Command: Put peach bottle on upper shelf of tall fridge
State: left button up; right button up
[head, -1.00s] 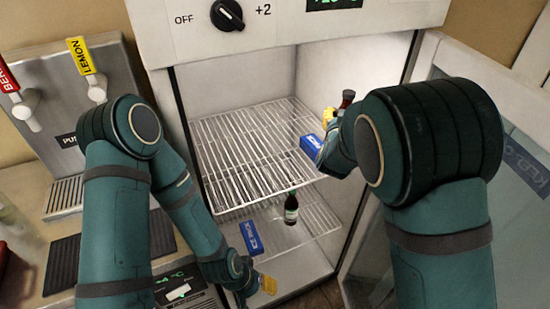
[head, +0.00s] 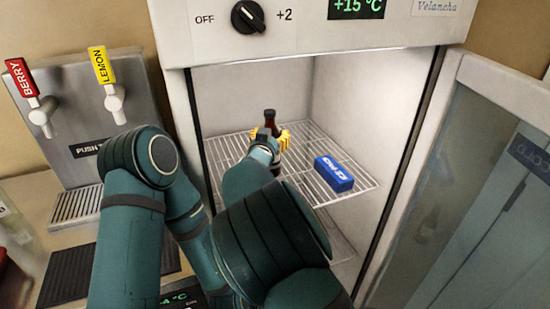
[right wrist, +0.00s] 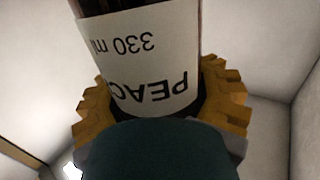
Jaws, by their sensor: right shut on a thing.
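The peach bottle (head: 270,117), dark with a dark cap, is inside the tall fridge (head: 330,32) at the upper wire shelf (head: 226,150). My right gripper (head: 272,136) is shut around it with yellow fingers. In the right wrist view the white label of the peach bottle (right wrist: 150,85) reads PEACH 330 ml upside down, between the fingers of my right gripper (right wrist: 165,105). The bottle looks upright.
A blue ice pack (head: 334,174) lies on the upper shelf, right of the bottle. The fridge door (head: 455,180) stands open at the right. A drink dispenser (head: 85,130) with berry and lemon taps stands at the left. The back right of the shelf is clear.

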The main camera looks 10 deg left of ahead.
jog(key=shift+f+b, duration=0.55)
jog(key=shift+f, duration=1.9)
jog(key=shift+f, duration=0.1)
jog(key=o, duration=1.5)
